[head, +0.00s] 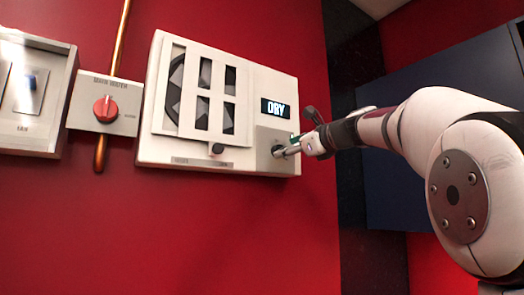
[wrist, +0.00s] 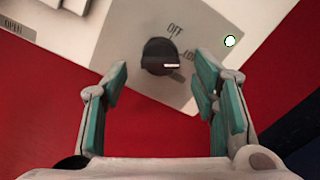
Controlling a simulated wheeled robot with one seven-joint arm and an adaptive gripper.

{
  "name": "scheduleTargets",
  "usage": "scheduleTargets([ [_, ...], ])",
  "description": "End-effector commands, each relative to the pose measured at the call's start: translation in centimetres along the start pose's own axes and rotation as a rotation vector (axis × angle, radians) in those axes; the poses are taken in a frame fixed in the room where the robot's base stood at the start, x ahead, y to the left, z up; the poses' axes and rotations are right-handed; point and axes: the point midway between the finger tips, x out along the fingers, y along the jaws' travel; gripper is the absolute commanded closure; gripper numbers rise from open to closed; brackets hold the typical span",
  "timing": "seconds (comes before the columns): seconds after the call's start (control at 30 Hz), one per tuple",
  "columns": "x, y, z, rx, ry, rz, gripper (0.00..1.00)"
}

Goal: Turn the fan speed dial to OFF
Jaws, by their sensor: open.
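The fan speed dial (wrist: 158,53) is a black round knob on a pale panel in the wrist view. Its white pointer line is on its lower right side, pointing right and away from the OFF label (wrist: 174,30). A second label, LOW (wrist: 189,53), is partly hidden by a finger. My gripper (wrist: 162,75) is open, with one teal-padded finger on each side of the dial and a visible gap to it. In the head view my gripper (head: 292,149) is at the lower right of the fan unit (head: 260,85), and the dial (head: 277,151) is partly covered.
The fan unit has a display (head: 274,108) reading DRY and a slotted cover with a black knob (head: 217,148). A green-white light (wrist: 230,41) is right of the dial. A red valve knob (head: 105,108) and another wall box (head: 35,90) are farther left.

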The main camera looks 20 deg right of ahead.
Motion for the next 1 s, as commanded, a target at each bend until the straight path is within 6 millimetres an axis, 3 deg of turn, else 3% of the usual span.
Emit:
scheduleTargets([
  [0.2,2.3,0.0,0.0,-0.001,0.0,0.002,0.47],
  [0.57,2.8,0.0,0.0,-0.001,0.0,0.0,0.47],
  [0.6,2.8,0.0,0.0,-0.001,0.0,0.0,0.49],
  [0.67,2.8,0.0,0.0,-0.001,0.0,0.0,0.63],
  [0.8,2.8,0.0,0.0,-0.001,0.0,0.0,0.94],
  [1.0,2.8,0.0,0.0,-0.005,0.0,0.0,0.95],
])
